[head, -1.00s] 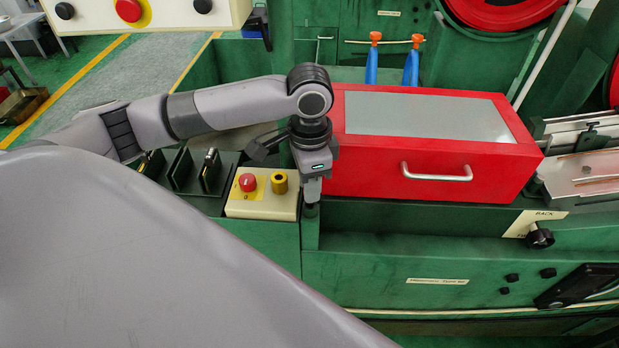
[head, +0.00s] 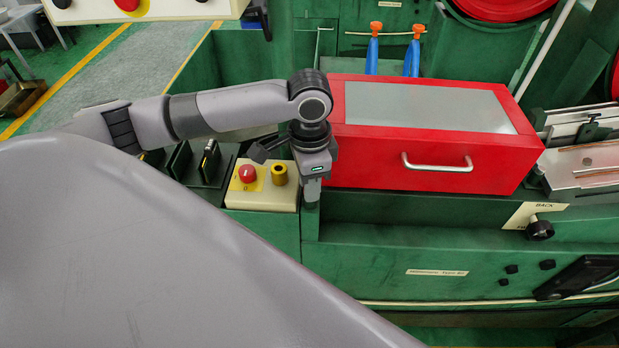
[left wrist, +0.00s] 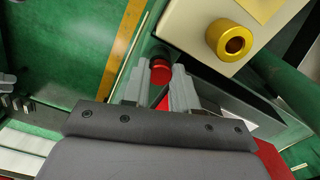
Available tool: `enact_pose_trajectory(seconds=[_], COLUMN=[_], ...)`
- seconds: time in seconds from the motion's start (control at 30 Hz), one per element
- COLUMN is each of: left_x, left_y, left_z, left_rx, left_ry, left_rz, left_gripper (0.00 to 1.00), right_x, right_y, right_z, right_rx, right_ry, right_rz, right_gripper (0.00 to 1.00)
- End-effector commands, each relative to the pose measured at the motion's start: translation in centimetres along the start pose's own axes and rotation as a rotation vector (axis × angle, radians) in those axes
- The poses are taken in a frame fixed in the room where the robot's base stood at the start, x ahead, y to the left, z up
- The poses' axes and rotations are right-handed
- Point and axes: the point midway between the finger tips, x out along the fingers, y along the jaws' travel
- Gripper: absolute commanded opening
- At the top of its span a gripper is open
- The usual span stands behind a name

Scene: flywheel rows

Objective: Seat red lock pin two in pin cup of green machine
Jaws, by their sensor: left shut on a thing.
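My left gripper (head: 312,198) points down in front of the green machine (head: 400,255), beside the left end of the red box. In the left wrist view its fingers (left wrist: 158,88) are shut on a red pin (left wrist: 160,72), whose round end shows between the fingertips. The rest of the pin is hidden there, and I cannot make it out in the head view. A gold cup with a round hole (head: 280,174) stands on a cream box, left of the gripper. It also shows in the left wrist view (left wrist: 232,40), apart from the pin. My right gripper is not in view.
The red box with a handle (head: 437,163) is close to the gripper's right. The cream box (head: 262,198) also bears a red button (head: 247,174). Black slotted holders (head: 205,165) stand left of it. Two blue tools with orange tops (head: 374,50) stand behind.

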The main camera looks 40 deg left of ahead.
Motion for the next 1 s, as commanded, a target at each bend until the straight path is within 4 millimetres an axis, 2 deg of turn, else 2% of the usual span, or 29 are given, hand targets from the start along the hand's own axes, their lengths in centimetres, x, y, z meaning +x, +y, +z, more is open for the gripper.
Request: enact_pose_trajectory(seconds=[0.2,0.23,0.3,0.67,1.0], left_x=[0.5,0.5,0.5,0.0,-5.2], left_y=[0.0,0.0,0.0,0.0,0.0], left_z=[0.0,0.0,0.0,0.0,-0.1], left_rx=[0.000,0.000,0.000,0.000,0.000], left_ry=[0.000,0.000,-0.001,0.002,0.003], left_rz=[0.000,0.000,0.000,0.000,-0.001], left_gripper=[0.00,0.34,0.57,0.57,0.57], right_x=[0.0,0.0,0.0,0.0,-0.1], right_y=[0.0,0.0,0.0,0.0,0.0], right_z=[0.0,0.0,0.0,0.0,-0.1], right_rx=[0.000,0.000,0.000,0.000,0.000], right_ry=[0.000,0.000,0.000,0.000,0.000], right_rz=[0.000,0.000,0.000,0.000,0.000], right_gripper=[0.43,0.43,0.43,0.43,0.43])
